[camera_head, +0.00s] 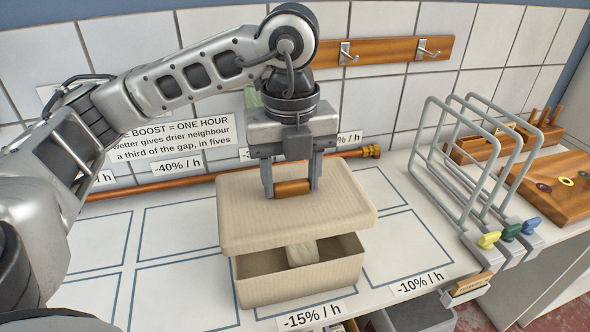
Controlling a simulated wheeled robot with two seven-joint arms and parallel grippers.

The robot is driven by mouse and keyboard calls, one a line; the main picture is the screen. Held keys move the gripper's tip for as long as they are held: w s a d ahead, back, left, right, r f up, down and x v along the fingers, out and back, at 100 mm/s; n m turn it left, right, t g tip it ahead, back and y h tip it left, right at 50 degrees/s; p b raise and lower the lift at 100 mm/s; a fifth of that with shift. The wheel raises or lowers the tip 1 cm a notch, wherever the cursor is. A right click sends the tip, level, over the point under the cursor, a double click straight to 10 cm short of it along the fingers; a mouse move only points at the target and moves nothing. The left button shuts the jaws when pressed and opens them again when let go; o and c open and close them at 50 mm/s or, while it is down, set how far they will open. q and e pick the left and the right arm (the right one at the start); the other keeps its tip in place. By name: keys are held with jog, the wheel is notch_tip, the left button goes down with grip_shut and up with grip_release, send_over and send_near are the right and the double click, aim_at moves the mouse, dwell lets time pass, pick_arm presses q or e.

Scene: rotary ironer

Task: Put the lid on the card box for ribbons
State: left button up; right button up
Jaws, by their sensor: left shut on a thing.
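The beige card box (305,284) stands open on the white worktop, with a pale rolled thing (302,252) inside it. Its beige lid (245,228) is above the box, covering the back of the opening in this view. A dark gap shows between the lid's front edge and the box's front wall. My left gripper (292,190) points down and is shut on the lid's wooden handle (293,187). Most of the box's inside and its back rim are hidden by the lid. My right gripper is not in view.
A grey wire rack (470,170) with coloured knobs stands right of the box. A wooden board (555,185) lies further right. A copper pipe (165,186) runs along the back. Blue-outlined spaces (185,292) left of the box are clear.

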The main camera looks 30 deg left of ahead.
pick_arm(q)
jog(key=shift+f, duration=0.15)
jog(key=shift+w+f+b, duration=0.1)
jog(key=shift+f+b, duration=0.45)
jog(key=shift+b, duration=0.15)
notch_tip(320, 180, down, 5)
jog(key=b, duration=0.4)
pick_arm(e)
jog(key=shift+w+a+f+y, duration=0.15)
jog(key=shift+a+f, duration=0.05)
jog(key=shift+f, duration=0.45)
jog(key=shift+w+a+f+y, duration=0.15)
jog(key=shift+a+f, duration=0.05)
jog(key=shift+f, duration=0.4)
pick_arm(q)
jog(key=shift+b, duration=0.35)
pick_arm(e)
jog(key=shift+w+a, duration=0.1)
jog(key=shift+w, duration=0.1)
pick_arm(q)
jog(key=shift+f, duration=0.15)
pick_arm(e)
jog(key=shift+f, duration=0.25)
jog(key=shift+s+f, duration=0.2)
